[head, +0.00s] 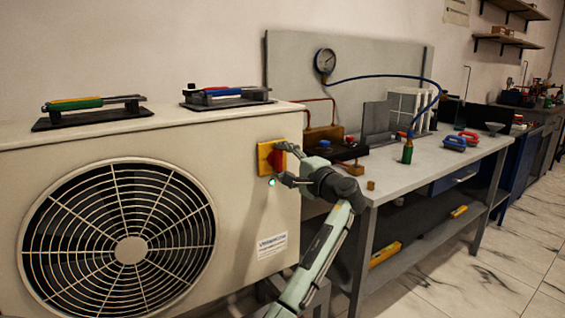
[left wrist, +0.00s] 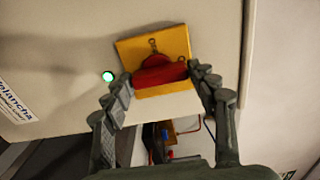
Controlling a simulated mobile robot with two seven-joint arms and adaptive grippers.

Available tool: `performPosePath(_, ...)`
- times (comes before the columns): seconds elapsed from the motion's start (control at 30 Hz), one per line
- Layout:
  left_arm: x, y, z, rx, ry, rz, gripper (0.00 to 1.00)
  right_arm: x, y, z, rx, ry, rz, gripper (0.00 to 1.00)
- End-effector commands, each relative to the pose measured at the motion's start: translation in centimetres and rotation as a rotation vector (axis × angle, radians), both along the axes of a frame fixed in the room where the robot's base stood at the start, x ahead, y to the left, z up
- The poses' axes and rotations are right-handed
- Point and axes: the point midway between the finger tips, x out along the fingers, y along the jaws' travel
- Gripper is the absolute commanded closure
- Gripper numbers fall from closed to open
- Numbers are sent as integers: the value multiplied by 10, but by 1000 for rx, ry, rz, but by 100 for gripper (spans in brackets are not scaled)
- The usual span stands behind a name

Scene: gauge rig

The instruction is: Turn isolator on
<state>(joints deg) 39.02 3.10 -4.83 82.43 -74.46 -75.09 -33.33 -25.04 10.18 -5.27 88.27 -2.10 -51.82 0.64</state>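The isolator is a yellow square plate (head: 264,158) with a red knob (head: 277,160) on the right end of the beige fan unit's front. In the left wrist view the red knob (left wrist: 161,74) lies across the yellow plate (left wrist: 176,42). My left gripper (head: 287,164) is at the isolator, its fingers spread. In the left wrist view the gripper (left wrist: 158,82) is open, one fingertip on each side of the knob; the right one is close to the knob's end. I cannot tell if either touches. My right gripper is not in view.
A small green light (left wrist: 108,76) glows beside the isolator. Two manifold gauges or tools on black bases (head: 92,112) lie on the fan unit (head: 150,128). A grey workbench (head: 440,160) with a green bottle (head: 407,152) and a round gauge (head: 325,61) stands right. Floor at lower right is clear.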

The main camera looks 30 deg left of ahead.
Motion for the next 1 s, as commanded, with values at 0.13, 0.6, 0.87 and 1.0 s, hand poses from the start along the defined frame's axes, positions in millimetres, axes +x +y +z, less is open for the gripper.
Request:
performPosePath(0.13, 0, 0, 0, -1, -1, 0, 24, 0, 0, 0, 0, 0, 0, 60)
performPosePath(0.6, -8, -20, 0, -2, -3, -1, 24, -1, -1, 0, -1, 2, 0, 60)
performPosePath(0.87, -29, -72, -1, -5, -2, -2, 24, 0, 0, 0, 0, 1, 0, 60)
performPosePath(1.0, -39, -94, 0, -4, -3, -2, 24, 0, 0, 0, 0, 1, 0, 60)
